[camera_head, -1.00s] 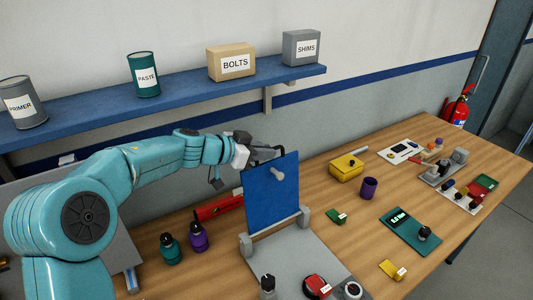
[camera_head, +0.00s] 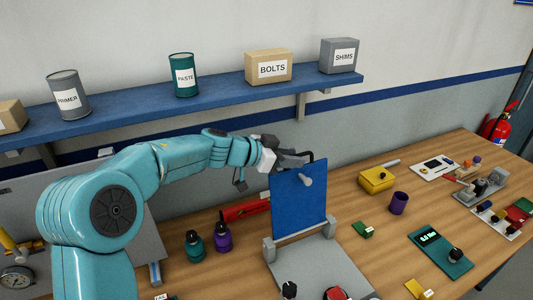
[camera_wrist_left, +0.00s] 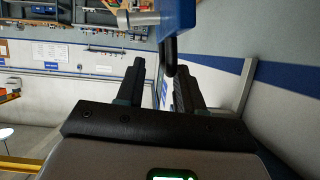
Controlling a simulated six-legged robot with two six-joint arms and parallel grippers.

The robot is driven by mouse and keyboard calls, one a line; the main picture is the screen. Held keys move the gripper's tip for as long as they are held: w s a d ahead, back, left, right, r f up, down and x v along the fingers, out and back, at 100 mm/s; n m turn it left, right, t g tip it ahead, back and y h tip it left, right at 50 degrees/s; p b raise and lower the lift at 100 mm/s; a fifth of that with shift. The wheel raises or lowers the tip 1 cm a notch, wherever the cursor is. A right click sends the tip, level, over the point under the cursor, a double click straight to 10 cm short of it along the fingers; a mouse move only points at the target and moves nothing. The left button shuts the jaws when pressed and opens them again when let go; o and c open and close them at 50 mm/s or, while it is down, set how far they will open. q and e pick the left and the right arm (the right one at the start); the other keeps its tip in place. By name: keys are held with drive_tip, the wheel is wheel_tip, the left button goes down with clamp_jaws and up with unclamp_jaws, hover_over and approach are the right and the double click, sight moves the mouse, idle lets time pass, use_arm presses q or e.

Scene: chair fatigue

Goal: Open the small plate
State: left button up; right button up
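The small plate is a blue panel (camera_head: 298,203) that stands upright on a hinge at the edge of a grey base plate (camera_head: 325,265). A grey knob (camera_head: 306,181) sticks out of its face, and a black bar handle shows at its top edge. My left gripper (camera_head: 300,160) is at that top edge, beside the handle. In the left wrist view, its two black fingers (camera_wrist_left: 158,90) stand apart. The black handle (camera_wrist_left: 170,58) lies at the fingertips, close to the right finger; contact is unclear. A blue edge of the panel (camera_wrist_left: 177,18) shows above. My right gripper is out of view.
A shelf (camera_head: 215,97) with tins and boxes runs along the wall behind. Teal and purple bottles (camera_head: 223,238) stand left of the panel.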

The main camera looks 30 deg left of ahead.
use_arm(q)
drive_tip(key=v, duration=1.5)
drive_tip(key=shift+b, duration=0.4)
drive_tip(key=shift+w, duration=0.1)
drive_tip(key=shift+d+f, duration=0.1)
